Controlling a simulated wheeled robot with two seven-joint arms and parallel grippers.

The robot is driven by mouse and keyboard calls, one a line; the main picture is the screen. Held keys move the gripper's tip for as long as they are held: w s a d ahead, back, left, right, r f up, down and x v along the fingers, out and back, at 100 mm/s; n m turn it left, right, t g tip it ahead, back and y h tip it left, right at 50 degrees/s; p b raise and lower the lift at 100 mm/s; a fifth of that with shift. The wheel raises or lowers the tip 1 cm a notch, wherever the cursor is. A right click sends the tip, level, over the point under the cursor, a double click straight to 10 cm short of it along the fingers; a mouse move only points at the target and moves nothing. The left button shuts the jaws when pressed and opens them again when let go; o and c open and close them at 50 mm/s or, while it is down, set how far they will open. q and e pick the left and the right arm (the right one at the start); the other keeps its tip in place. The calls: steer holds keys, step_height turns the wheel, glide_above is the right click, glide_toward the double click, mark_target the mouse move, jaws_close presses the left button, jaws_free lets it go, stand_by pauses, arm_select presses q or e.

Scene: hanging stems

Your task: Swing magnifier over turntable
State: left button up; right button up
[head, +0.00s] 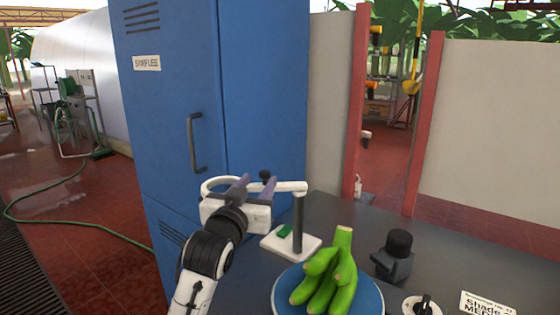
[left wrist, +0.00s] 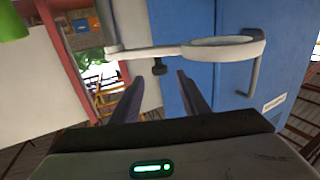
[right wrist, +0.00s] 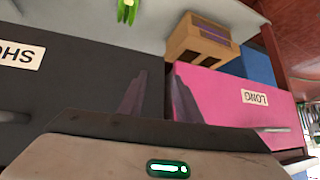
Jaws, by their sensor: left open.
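The white magnifier (head: 297,187) stands on a dark post with a white square base. Its arm points left, and its ring (left wrist: 225,48) is in front of the blue cabinet, away from the turntable. The blue round turntable (head: 374,300) at the bottom carries a bunch of green bananas (head: 330,275). My left gripper (head: 254,184) is open at the magnifier's arm. In the left wrist view the arm and a small black knob (left wrist: 159,67) show beyond the fingertips, with nothing gripped. My right gripper (right wrist: 158,75) is open and empty, facing drawer fronts.
The blue cabinet (head: 265,90) stands close behind the magnifier. A black device (head: 394,257), a dial (head: 422,306) and a label card (head: 488,303) are on the dark table (head: 350,220) to the right. A cardboard box (right wrist: 203,42) sits above the pink drawer (right wrist: 240,100).

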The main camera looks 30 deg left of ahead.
mark_target(267, 171)
arm_select(q)
steer(key=shift+x, duration=1.05)
steer(key=p+x, duration=0.1)
steer(key=x, duration=0.7)
steer(key=shift+w, duration=0.1)
jaws_close()
